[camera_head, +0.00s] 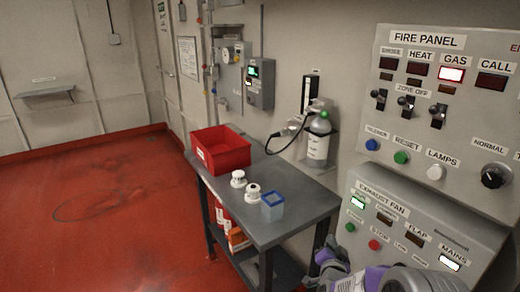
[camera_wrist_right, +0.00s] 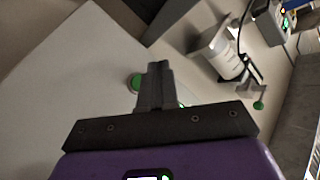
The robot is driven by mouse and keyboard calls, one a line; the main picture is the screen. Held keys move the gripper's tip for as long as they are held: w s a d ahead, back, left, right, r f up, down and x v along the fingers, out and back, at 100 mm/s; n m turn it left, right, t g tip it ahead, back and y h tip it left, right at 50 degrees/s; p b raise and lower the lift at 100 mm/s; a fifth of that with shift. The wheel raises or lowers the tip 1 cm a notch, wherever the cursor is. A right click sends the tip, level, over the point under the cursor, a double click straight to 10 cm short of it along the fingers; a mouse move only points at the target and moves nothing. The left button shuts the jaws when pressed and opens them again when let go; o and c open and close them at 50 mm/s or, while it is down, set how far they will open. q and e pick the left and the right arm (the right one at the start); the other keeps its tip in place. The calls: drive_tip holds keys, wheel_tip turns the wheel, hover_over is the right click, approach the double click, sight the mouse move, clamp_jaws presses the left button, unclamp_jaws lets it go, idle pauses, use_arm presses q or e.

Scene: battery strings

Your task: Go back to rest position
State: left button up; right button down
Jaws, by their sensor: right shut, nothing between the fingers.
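My right gripper (camera_head: 328,258) shows at the bottom of the head view, in front of the lower left of the exhaust fan panel (camera_head: 480,226). Its purple and grey arm comes in from the bottom right. In the right wrist view, the gripper (camera_wrist_right: 155,72) has its fingers shut together with nothing between them. A green button (camera_wrist_right: 134,82) shows just left of the fingertips there; I cannot tell whether they touch it. My left gripper is in neither view.
The fire panel (camera_head: 400,52) hangs above the exhaust fan panel; its GAS lamp is lit. A dark table (camera_head: 300,219) bears a red bin (camera_head: 222,150), two white detectors (camera_head: 253,191) and a blue container (camera_head: 272,206). A grey cylinder (camera_head: 318,147) hangs on the wall. Red floor at left is clear.

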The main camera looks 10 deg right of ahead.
drive_tip(key=s+a+f+n+g+y+p, duration=0.2)
drive_tip(key=s+a+f+n+g+y, duration=0.25)
drive_tip(key=f, duration=0.55)
drive_tip(key=s+a+f+n+g+y+p, duration=0.1)
drive_tip(key=s+a+f+g+p, duration=0.15)
drive_tip(key=s+a+f, duration=0.55)
drive_tip(key=s+a+f+n+g+y, duration=0.1)
drive_tip(key=s+a+f+g, duration=0.1)
drive_tip(key=s, duration=0.3)
drive_tip(key=s+a+f+n+g+y+p, duration=0.1)
drive_tip(key=s+a+f+g+y, duration=0.1)
drive_tip(key=s+a, duration=0.3)
drive_tip(key=s+a+f+n+g+y+p, duration=0.1)
drive_tip(key=s+a+f+g, duration=0.2)
drive_tip(key=s, duration=0.3)
drive_tip(key=shift+s+a+f+n+g+y, duration=0.25)
drive_tip(key=shift+a+f+n+g+y, duration=0.1)
drive_tip(key=shift+a+f, duration=0.15)
